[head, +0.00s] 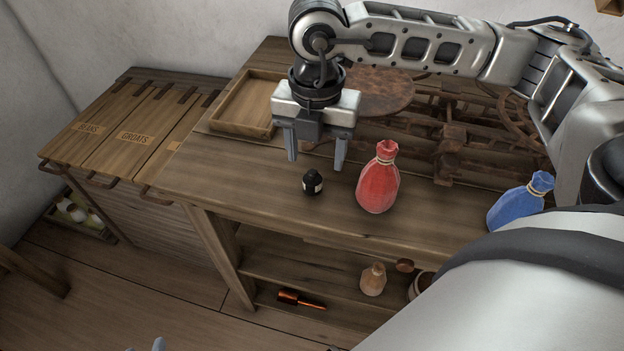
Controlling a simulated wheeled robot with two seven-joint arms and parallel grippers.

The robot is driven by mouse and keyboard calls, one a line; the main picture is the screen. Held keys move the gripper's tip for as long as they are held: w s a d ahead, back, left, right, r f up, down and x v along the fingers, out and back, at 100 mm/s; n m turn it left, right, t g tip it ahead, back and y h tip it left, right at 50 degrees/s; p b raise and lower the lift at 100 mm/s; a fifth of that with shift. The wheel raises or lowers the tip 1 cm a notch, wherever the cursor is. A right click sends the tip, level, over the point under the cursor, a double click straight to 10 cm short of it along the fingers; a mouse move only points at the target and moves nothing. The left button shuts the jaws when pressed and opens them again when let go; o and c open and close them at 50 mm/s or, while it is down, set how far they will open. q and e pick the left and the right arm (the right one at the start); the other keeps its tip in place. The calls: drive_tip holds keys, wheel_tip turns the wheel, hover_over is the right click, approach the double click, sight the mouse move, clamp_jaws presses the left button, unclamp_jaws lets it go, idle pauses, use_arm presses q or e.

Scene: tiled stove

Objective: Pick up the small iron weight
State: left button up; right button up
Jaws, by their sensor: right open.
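The small iron weight (313,183) is a small, black, rounded piece with a knob on top and a pale mark on its side. It stands upright on the wooden counter. My right gripper (316,160) points down with its two fingers apart and nothing between them. In the picture its fingertips are just above the weight, one to each side; the exact height gap is hard to judge. Small grey-blue tips at the bottom edge (158,344) appear to be my left gripper, mostly out of the picture.
A red tied sack (378,180) stands close right of the weight. A blue sack (520,203) is farther right. Behind are a wooden tray (246,104) and a rusty scale with a round plate (378,92). The counter (225,170) left of the weight is clear.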

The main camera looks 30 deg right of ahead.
sight(313, 171)
drive_tip(key=shift+w+a+f, duration=0.1)
drive_tip(key=shift+f, duration=1.5)
drive_tip(key=shift+w+a+f, duration=0.1)
drive_tip(key=shift+f, duration=1.45)
drive_tip(key=shift+c, duration=0.3)
drive_tip(key=c, duration=1.1)
drive_tip(key=shift+r, duration=0.1)
drive_tip(key=shift+c, duration=0.2)
